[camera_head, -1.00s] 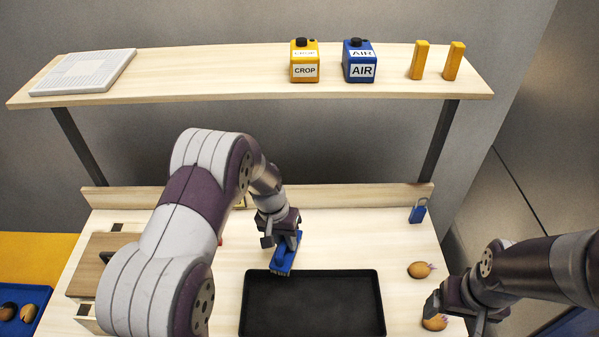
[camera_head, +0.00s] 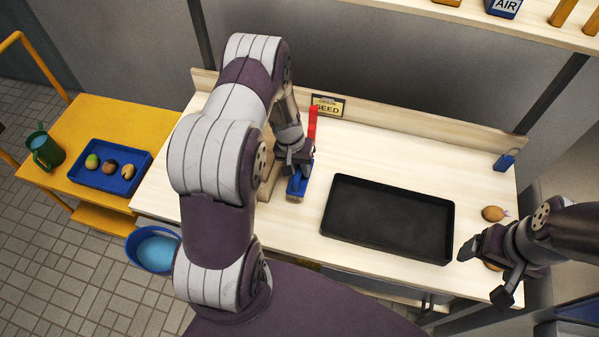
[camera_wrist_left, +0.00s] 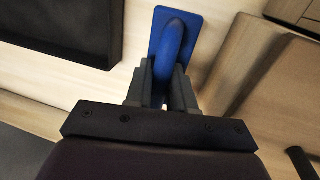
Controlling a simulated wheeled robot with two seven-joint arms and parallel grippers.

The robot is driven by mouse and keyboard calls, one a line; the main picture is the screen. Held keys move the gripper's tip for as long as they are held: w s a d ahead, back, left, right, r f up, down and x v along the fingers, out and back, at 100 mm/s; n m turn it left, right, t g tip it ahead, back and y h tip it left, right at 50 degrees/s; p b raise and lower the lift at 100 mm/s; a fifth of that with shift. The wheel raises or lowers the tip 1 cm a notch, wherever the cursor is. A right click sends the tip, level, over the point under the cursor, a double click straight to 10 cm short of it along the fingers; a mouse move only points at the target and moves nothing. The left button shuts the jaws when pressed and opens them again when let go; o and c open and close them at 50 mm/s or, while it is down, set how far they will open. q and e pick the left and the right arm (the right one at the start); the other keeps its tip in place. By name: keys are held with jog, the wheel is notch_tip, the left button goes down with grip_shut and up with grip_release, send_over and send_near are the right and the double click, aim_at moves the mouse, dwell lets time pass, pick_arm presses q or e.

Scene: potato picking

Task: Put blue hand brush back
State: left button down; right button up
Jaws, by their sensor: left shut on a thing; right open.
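The blue hand brush (camera_head: 297,187) is at the left part of the workbench, left of the black tray. My left gripper (camera_head: 295,168) is shut on its handle from above. In the left wrist view the blue brush (camera_wrist_left: 172,38) shows its flat back and curved handle between the fingers of my left gripper (camera_wrist_left: 162,85). I cannot tell whether its bristles touch the bench. My right gripper (camera_head: 482,270) is open at the right end of the bench, near a potato (camera_head: 493,265) that it partly hides.
The black tray (camera_head: 325,222) lies mid-bench. A wooden box (camera_head: 268,185) and a red object (camera_head: 312,122) are beside the left gripper. A seed sign (camera_head: 328,106), blue padlock-like item (camera_head: 506,160) and another potato (camera_head: 493,213) are on the bench. A yellow cart (camera_head: 82,112) stands left.

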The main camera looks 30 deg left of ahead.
pick_arm(q)
jog(key=f, duration=0.4)
jog(key=shift+w+d+p, duration=0.25)
jog(key=shift+d+p, duration=0.1)
jog(key=shift+p, duration=0.05)
jog(key=shift+w, duration=0.1)
jog(key=shift+s+a, duration=0.15)
jog(key=shift+s, duration=0.05)
jog(key=shift+f+b, duration=0.15)
jog(key=shift+b, duration=0.2)
jog(key=c, duration=1.1)
grip_release()
jog(key=shift+o, duration=0.7)
jog(key=shift+r, duration=0.45)
notch_tip(320, 180, up, 11)
jog(key=a+b, duration=0.2)
jog(key=s+d+r+m+y, duration=0.2)
jog(key=s+d+r+m, duration=0.1)
jog(key=s+d+r, duration=0.7)
jog(key=s+r, duration=0.2)
jog(key=s, duration=0.1)
jog(key=shift+d+t, duration=0.15)
jog(key=shift+t, duration=0.25)
pick_arm(e)
jog(key=shift+w+d+f, duration=0.15)
jog(key=shift+d+f, duration=0.05)
jog(key=shift+f, duration=0.25)
jog(key=shift+w+d+f, duration=0.15)
jog(key=shift+f, duration=0.25)
